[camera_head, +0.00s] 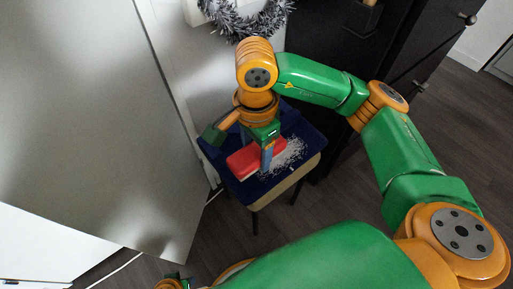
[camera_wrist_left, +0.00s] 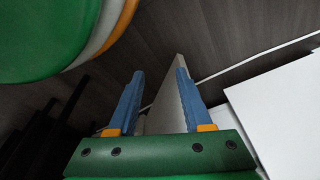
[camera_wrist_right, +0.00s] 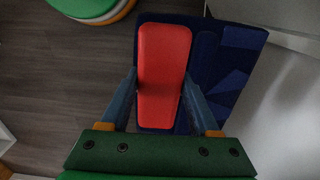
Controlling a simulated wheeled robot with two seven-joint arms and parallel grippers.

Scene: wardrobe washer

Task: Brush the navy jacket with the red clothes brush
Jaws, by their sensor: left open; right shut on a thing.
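The navy jacket (camera_head: 304,137) lies spread over a small stool or chair near the wall; it also shows in the right wrist view (camera_wrist_right: 226,75). A patch of pale specks (camera_head: 285,155) covers its middle and right part. The red clothes brush (camera_head: 243,160) is on or just above the jacket, left of the specks. My right gripper (camera_head: 267,153) is shut on the brush; in the right wrist view the red brush (camera_wrist_right: 164,65) lies between its blue fingers. My left gripper (camera_wrist_left: 158,90) is open and empty, pointing toward the dark floor and a pale panel edge.
A large pale door or panel (camera_head: 90,110) stands left of the stool. A silver tinsel wreath (camera_head: 245,18) hangs behind it. A black cabinet (camera_head: 410,40) with knobs stands at the right. Dark wood floor (camera_head: 330,205) is free in front.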

